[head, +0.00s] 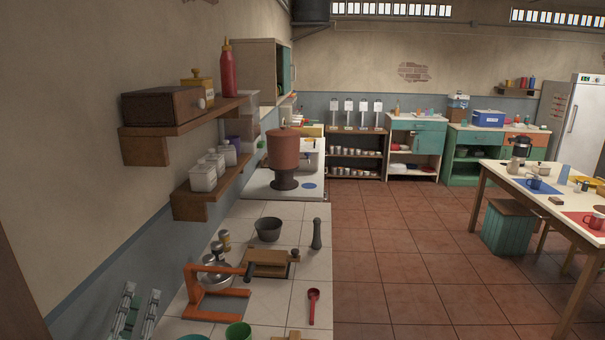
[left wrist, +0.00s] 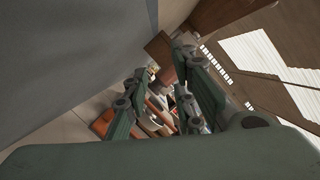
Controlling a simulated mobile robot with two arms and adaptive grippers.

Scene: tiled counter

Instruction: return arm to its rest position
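My left gripper (head: 141,291) is at the lower left of the head view, in front of the wall and left of the tiled counter (head: 320,262). Its two green-grey fingers point up and stand apart, with nothing between them. In the left wrist view, the gripper (left wrist: 160,62) also shows its fingers spread and empty, with shelves and counter items in the distance behind them. My right gripper is not in view.
An orange lever press (head: 215,306), a wooden press (head: 270,262), a dark bowl (head: 268,229) and a red scoop (head: 313,305) are on the counter. Wooden wall shelves (head: 205,194) hold white jars above it. Tiled floor (head: 400,250) lies open to the right.

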